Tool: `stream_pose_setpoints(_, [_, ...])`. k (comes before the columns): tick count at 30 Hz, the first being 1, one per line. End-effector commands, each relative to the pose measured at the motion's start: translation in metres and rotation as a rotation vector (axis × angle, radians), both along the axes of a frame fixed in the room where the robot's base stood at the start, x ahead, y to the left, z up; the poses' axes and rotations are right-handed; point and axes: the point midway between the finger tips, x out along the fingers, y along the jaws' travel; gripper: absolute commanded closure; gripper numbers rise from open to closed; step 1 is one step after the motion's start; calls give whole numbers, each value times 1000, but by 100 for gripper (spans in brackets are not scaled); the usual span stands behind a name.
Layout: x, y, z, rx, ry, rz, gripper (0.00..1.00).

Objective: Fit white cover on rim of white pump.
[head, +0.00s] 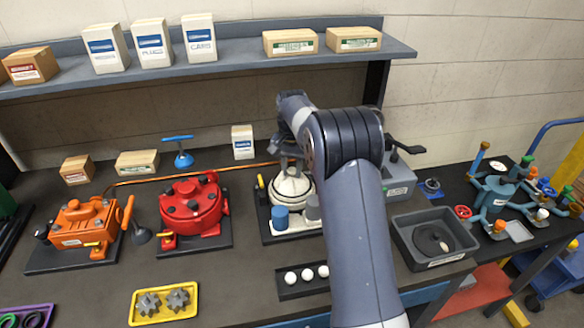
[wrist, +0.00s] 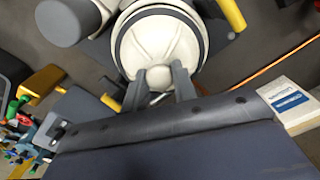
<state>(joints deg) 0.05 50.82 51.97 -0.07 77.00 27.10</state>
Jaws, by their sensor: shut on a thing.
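The white pump (head: 298,229) stands on a dark base plate at the middle of the bench, partly hidden by my arm. The domed white cover (head: 291,181) is over the pump's top. In the wrist view, the white cover (wrist: 160,42) looks roughly centred inside a dark ring and a pale outer edge. My gripper (wrist: 159,78) is shut on the cover's small round knob, with one finger on each side. I cannot tell whether the cover touches the rim or hangs just above it.
A red pump (head: 191,208) and an orange pump (head: 82,230) stand to the left. A grey tray (head: 407,250) lies to the right. A black strip with white balls (head: 306,275) and a yellow tray of gears (head: 136,318) lie in front. A small white box (head: 243,142) stands behind.

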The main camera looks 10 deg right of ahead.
Motion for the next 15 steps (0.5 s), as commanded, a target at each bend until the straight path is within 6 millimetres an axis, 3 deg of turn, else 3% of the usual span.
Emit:
stream_pose_setpoints(10, [0, 0, -8, 0, -1, 0, 100])
stream_pose_setpoints(11, [0, 0, -7, 0, -1, 0, 71])
stream_pose_setpoints(15, [0, 0, -7, 0, 0, 0, 60])
